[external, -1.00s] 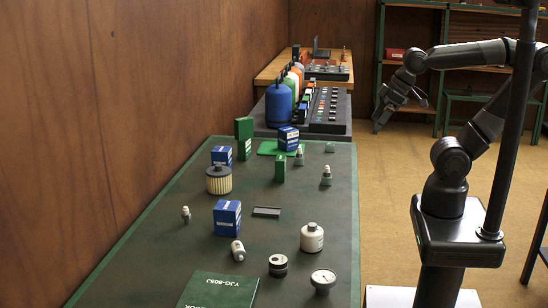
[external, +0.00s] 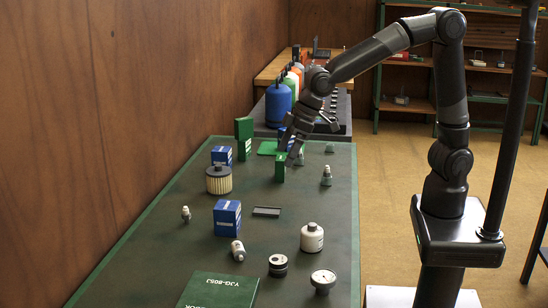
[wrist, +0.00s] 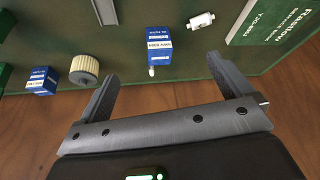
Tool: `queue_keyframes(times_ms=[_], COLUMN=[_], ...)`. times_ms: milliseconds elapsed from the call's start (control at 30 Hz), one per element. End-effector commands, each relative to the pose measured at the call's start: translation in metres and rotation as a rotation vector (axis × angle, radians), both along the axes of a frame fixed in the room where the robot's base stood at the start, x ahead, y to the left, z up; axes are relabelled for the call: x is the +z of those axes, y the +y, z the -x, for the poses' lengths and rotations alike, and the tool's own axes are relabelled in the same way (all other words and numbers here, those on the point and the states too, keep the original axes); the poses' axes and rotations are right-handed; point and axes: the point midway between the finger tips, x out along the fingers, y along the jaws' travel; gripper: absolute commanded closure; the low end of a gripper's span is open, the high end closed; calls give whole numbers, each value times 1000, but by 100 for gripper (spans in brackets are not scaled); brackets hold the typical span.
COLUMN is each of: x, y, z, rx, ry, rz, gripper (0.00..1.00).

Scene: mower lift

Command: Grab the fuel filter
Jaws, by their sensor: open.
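Several filter-like parts stand on the dark green table, and I cannot tell for certain which is the fuel filter. A small white cylinder with nozzle ends (external: 238,250) lies in front of a blue box; it also shows at the top of the wrist view (wrist: 201,20). A white canister with a dark cap (external: 311,238) stands at the right. A pleated cream filter with a dark top (external: 218,179) stands at the left; it shows in the wrist view too (wrist: 84,68). My gripper (external: 288,152) is open and empty, pointing down above the table's far half.
A green box (external: 280,170) stands close below my gripper. Blue boxes (external: 227,218), a dark ring part (external: 278,265), a gauge (external: 323,281) and a green book (external: 218,291) are also on the table. A wooden wall borders the left side.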

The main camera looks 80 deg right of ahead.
Motion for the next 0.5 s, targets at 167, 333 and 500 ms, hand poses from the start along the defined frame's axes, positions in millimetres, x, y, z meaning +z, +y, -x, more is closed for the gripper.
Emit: queue_keyframes(times_ms=[167,333,500], x=[-46,-89,-117], y=[55,101,130], z=[-37,-60,-70], rx=[61,109,139], ry=[17,25,26], rz=[9,15,19], gripper=[4,4,4])
